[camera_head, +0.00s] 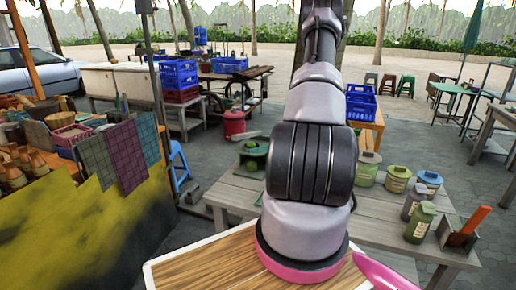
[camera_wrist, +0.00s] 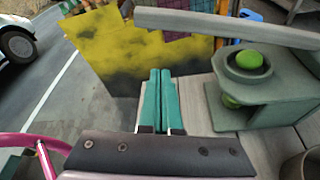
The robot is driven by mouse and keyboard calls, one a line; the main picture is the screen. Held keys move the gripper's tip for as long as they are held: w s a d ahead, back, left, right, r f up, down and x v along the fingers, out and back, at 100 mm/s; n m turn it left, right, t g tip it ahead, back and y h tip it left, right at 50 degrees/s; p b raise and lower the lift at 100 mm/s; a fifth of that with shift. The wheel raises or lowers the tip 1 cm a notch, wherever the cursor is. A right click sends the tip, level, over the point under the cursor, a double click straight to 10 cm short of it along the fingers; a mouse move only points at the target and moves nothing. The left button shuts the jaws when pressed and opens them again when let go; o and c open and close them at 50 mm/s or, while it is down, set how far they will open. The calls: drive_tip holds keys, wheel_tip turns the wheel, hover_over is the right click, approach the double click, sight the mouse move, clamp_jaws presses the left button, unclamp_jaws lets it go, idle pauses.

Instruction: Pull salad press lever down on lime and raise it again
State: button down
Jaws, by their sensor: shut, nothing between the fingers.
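The salad press (camera_wrist: 275,112) is a grey-green block at the right of the wrist view. A round green lime (camera_wrist: 250,59) sits in its upper cup, and another green shape shows lower inside the frame. A long grey bar (camera_wrist: 225,25), which looks like the lever, runs across the top of the wrist view, above and beyond the fingers. My gripper (camera_wrist: 160,98), with teal fingers, is shut and empty, left of the press and apart from the bar. In the head view the press (camera_head: 250,166) shows left of my arm, partly hidden; my fingers are hidden there.
The press stands on a grey wooden table (camera_head: 232,194). Several lidded jars (camera_head: 397,179) and a box with an orange handle (camera_head: 462,235) stand on its right. A yellow-draped stall (camera_head: 80,235) is at left. A blue stool (camera_head: 181,172) stands between them.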

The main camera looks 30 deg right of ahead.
drive_tip(key=w+a+r, duration=0.1)
drive_tip(key=w+a, duration=0.2)
drive_tip(key=w, duration=0.2)
drive_tip(key=shift+w+a+r, duration=0.15)
drive_tip(key=shift+a+r, duration=0.05)
drive_tip(key=shift+r, duration=0.2)
drive_tip(key=w+d+r+m+y, duration=0.2)
drive_tip(key=w+d+r+m, duration=0.2)
drive_tip(key=d+r, duration=0.2)
drive_tip(key=w+d+r+m+y, duration=0.2)
drive_tip(key=w+d+r+m, duration=0.2)
drive_tip(key=r, duration=0.7)
drive_tip(key=shift+w+d+r+m+g, duration=0.35)
drive_tip(key=shift+w+d, duration=0.25)
drive_tip(key=shift+d, duration=0.3)
